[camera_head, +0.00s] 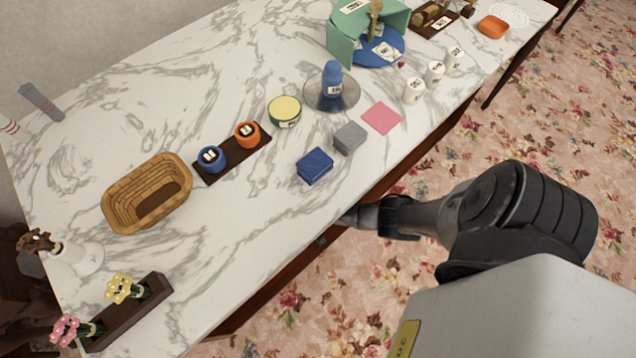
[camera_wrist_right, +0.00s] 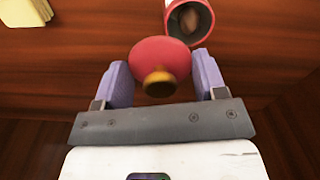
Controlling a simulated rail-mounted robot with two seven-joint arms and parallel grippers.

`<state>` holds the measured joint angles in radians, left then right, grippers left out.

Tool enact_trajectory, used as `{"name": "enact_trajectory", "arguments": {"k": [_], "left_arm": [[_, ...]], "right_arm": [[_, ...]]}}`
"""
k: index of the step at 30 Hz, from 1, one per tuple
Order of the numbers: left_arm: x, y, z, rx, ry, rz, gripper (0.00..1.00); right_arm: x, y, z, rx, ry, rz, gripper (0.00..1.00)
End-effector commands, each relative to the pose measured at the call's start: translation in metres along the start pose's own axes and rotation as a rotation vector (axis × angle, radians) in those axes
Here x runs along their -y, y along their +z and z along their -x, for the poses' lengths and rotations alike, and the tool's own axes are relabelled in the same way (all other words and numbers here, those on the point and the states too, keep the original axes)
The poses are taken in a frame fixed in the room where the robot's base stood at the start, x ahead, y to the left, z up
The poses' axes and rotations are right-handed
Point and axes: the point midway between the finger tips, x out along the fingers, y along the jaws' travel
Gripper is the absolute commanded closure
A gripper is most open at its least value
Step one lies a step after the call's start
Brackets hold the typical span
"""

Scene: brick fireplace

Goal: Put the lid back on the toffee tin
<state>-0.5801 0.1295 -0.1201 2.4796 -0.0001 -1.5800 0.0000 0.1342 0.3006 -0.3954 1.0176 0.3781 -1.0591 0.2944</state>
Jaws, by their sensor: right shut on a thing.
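In the right wrist view, a red round lid (camera_wrist_right: 158,53) with a gold knob (camera_wrist_right: 159,84) is held between the two purple fingers of my right gripper (camera_wrist_right: 161,62), which is shut on it. The knob faces the wrist camera. Just past the lid, up and to the right, stands a red open tin (camera_wrist_right: 210,28) with something brown inside. The lid is beside the tin's mouth in the picture, not over it; the gap between them is unclear. In the head view my right arm reaches to the counter's front edge, where its gripper is hidden. My left gripper is not in view.
The tin is over a dark wooden surface, with a pale yellow block (camera_wrist_right: 26,12) at the upper left. Above, the marble counter (camera_head: 235,240) holds a wicker basket (camera_head: 125,200), a blue box (camera_head: 314,167), a grey box (camera_head: 350,138) and white cups (camera_head: 434,72).

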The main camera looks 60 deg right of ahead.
Motion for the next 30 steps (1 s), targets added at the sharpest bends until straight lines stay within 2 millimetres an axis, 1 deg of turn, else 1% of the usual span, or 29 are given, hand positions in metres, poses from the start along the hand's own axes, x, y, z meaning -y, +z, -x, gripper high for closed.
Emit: {"name": "enact_trajectory", "arguments": {"k": [1,3,6,8,10,17,23,30], "left_arm": [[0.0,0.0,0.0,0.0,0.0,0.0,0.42],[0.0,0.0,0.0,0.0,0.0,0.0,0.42],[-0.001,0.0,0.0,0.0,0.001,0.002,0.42],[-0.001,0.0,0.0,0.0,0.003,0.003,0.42],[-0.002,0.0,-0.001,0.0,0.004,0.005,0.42],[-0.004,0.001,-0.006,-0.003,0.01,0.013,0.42],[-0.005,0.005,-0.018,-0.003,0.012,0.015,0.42],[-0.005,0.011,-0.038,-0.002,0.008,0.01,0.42]], "right_arm": [[0.015,0.0,0.004,-0.001,-0.001,0.036,0.61],[0.029,0.001,0.009,-0.002,-0.001,0.072,0.61],[0.043,0.001,0.018,-0.002,-0.001,0.1,0.61],[0.042,0.0,0.022,0.0,0.001,0.088,0.61],[0.038,0.005,0.021,0.002,0.001,0.059,0.61],[0.038,0.005,0.016,0.001,0.001,0.038,0.61],[0.038,0.005,0.006,0.001,0.001,0.038,0.61],[0.037,0.005,-0.012,0.001,0.001,0.039,0.61]]}}
